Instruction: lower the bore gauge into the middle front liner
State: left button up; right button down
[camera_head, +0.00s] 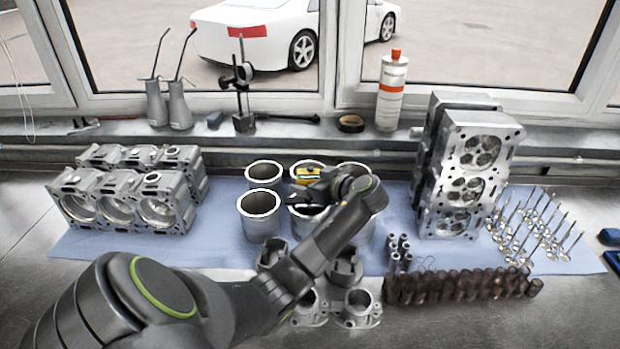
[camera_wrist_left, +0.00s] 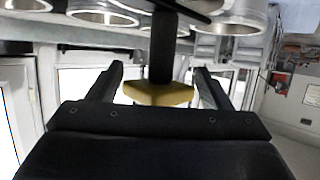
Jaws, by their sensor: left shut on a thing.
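Silver cylinder liners stand in two rows on a blue mat. The middle front liner (camera_head: 306,224) is largely hidden behind my left arm and gripper. The bore gauge (camera_head: 307,174), with a yellow body, shows above the middle liners, held by my left gripper (camera_head: 312,186). In the left wrist view the yellow body of the gauge (camera_wrist_left: 158,94) sits between the two fingers, and its dark stem runs toward the liners. I cannot tell whether the gauge's tip is inside the liner. My right gripper is not in view.
The left front liner (camera_head: 260,214) stands close beside the middle one. Engine blocks (camera_head: 130,190) stand at the left, cylinder heads (camera_head: 465,175) and several valves (camera_head: 530,235) at the right. Pistons and a dark camshaft-like row (camera_head: 460,286) lie in front.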

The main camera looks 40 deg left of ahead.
pick_arm(q)
jog(key=shift+r, duration=0.2)
jog(key=shift+r+p, duration=2.2)
jog(key=shift+r, duration=0.7)
